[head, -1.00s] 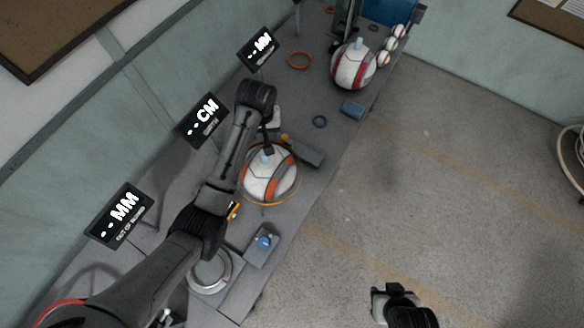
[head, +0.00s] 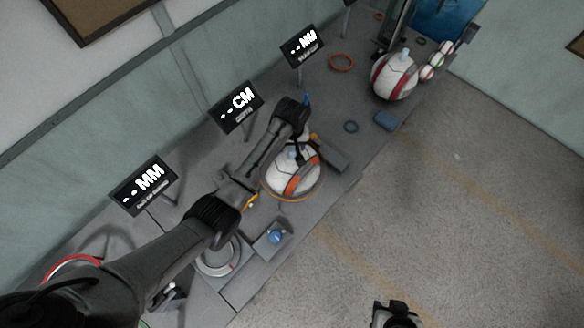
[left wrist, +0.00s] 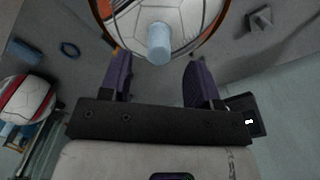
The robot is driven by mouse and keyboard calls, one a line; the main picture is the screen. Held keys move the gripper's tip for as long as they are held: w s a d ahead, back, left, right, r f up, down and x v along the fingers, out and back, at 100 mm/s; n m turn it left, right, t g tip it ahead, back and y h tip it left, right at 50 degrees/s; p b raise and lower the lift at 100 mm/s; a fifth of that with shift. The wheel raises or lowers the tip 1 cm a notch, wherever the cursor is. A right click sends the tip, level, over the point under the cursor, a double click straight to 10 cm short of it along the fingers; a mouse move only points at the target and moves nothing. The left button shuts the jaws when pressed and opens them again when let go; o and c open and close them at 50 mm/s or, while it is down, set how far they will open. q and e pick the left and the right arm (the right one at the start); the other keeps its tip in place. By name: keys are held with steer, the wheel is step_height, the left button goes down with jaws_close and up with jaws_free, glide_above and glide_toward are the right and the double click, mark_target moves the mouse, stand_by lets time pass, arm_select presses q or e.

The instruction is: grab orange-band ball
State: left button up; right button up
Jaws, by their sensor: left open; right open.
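The white ball with an orange band (head: 303,184) sits inside an orange ring on the grey bench. A pale blue peg (left wrist: 158,42) stands out of its top. My left gripper (head: 298,148) is over the ball, partly covering it. In the left wrist view the left gripper (left wrist: 160,78) is open, with its two fingers spread either side of the peg's line and the ball (left wrist: 185,18) just beyond the fingertips. Whether the fingers touch anything is unclear. My right gripper (head: 393,310) is open, low in the head view over the floor, far from the ball.
Display signs (head: 145,184) line the wall side. A blue block (head: 385,121), a blue ring (head: 351,127) and a round silver plate (head: 218,258) lie on the bench.

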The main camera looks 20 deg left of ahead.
mark_target(292, 149)
arm_select(q)
steer(key=shift+w+f, duration=0.1)
steer(key=shift+f, duration=2.5)
jaws_close()
steer(key=shift+r, duration=0.1)
